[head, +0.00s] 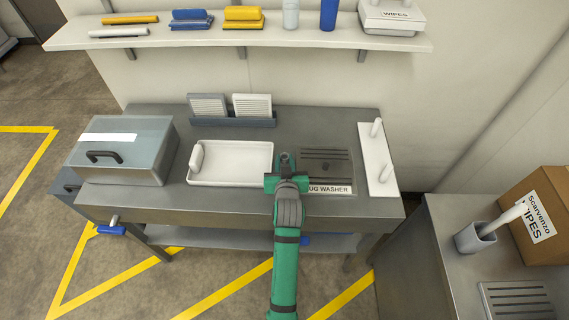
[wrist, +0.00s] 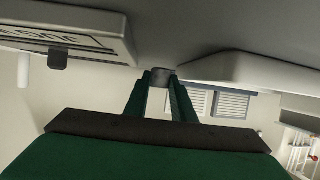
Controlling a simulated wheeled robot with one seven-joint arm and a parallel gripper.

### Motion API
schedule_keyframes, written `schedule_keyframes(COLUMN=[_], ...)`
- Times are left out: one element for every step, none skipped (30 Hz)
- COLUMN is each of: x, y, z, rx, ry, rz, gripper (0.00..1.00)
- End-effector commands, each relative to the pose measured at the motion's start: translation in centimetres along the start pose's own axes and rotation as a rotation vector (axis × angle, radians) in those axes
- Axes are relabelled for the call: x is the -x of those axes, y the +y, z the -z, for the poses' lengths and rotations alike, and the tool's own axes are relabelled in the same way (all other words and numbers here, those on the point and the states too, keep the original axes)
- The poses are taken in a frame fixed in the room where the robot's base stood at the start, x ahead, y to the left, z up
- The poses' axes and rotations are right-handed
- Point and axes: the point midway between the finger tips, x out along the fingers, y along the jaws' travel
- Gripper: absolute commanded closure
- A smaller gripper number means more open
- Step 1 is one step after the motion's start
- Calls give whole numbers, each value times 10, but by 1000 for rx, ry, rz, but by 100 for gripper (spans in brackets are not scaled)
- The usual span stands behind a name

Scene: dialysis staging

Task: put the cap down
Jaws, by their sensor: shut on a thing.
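The cap, a small dark grey cylinder (wrist: 162,74), is between the fingertips of my gripper (wrist: 160,88) in the wrist view. My green gripper (head: 285,173) is shut on it. In the head view the grey cap (head: 285,158) shows just beyond the gripper, over the steel table (head: 315,123), between the white tray and the jug washer. The wrist view looks tilted over, with the table surface at the top. I cannot tell whether the cap touches the table.
The white tray (head: 230,178) holds a white cylinder (head: 196,156). The jug washer (head: 325,170) is close right, and a white board with pegs (head: 376,160) is farther right. A rack with filter panels (head: 235,121) stands behind. A grey lidded box (head: 122,150) is at left.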

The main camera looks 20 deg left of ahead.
Motion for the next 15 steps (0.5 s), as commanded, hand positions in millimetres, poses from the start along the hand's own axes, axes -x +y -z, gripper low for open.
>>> schedule_keyframes(x=[-3, -4, -5, -5, -5, -5, -5, -5, -5, -5, -5, -6, -6, -6, -6], y=[0, 0, 0, 0, 0, 0, 0, 0, 0, 0, 0, 0, 0, 0, 0], z=[-8, -10, -13, -14, -14, -14, -13, -13, -13, -13, -14, -14, -15, -16, -17], rx=[0, 0, 0, 0, 0, 0, 0, 0, 0, 0, 0, 0, 0, 0, 0], ry=[-4, -2, -1, 0, 0, 1, 1, 1, 1, 0, 0, 0, 0, 0, 0], rz=[0, 0, 0, 0, 0, 0, 0, 0, 0, 0, 0, 1, 1, 1, 1], gripper=[98, 98, 98, 98, 98, 98, 98, 98, 98, 98, 98, 98, 98, 98, 75])
